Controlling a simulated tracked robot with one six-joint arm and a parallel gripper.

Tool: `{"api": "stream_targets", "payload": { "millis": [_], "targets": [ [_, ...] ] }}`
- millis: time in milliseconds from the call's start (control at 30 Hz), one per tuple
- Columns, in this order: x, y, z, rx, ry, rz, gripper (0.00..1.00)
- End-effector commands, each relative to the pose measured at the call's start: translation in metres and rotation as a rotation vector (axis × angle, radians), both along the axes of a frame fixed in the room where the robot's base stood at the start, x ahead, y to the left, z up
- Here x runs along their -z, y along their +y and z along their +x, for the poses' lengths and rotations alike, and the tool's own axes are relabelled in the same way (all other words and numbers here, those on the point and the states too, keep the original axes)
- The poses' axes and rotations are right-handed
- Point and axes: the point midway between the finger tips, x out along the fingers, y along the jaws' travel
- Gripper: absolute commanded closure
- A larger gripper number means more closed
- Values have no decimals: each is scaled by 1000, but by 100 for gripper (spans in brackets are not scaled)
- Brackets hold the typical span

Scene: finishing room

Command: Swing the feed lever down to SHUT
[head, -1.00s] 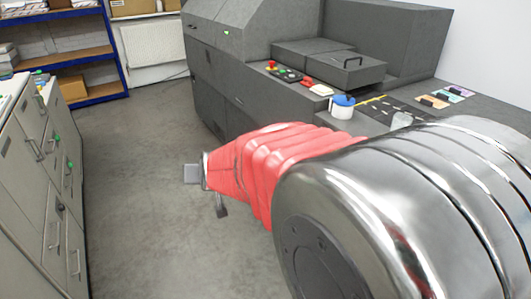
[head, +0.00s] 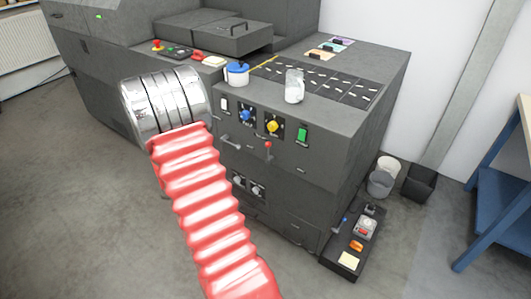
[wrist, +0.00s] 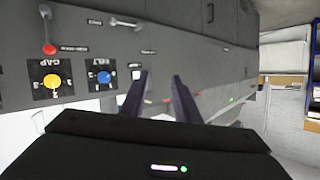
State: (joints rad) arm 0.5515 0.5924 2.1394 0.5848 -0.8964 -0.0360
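The feed lever (head: 268,147) is a short lever with a red knob on the front of the dark grey machine, below the yellow dial. Its knob points up in the head view. The wrist view is upside down, and there the lever (wrist: 47,30) is at the upper left, with small labels beside it too blurred to read. My gripper (wrist: 160,75) shows two dark fingers apart with nothing between them. It is away from the lever, which lies to the left of the fingers in the wrist view. In the head view my gripper is out of sight.
A blue dial (head: 246,115), yellow dial (head: 272,126) and green switch (head: 302,134) sit above the lever. A metal handle (head: 230,142) is at its left. A white-and-blue tub (head: 237,74) and a jar (head: 294,86) stand on top. A low black box (head: 345,262) lies at right.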

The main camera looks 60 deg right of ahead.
Motion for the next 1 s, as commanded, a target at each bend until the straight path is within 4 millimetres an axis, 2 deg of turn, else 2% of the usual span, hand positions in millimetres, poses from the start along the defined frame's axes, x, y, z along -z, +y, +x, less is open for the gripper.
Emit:
{"api": "stream_targets", "payload": {
  "millis": [33,100,300,500,600,700,800,1000],
  "targets": [
    [14,-14,-11,39,5,-18,71],
    [27,-30,-27,93,7,-52,71],
    [63,-70,-78,241,23,-156,71],
    [96,-95,-136,376,60,-267,71],
    [108,-101,-159,425,78,-315,71],
    [114,-103,-174,456,91,-347,71],
    [116,-104,-180,469,96,-363,71],
    [116,-104,-181,472,97,-366,71]
  ]
}}
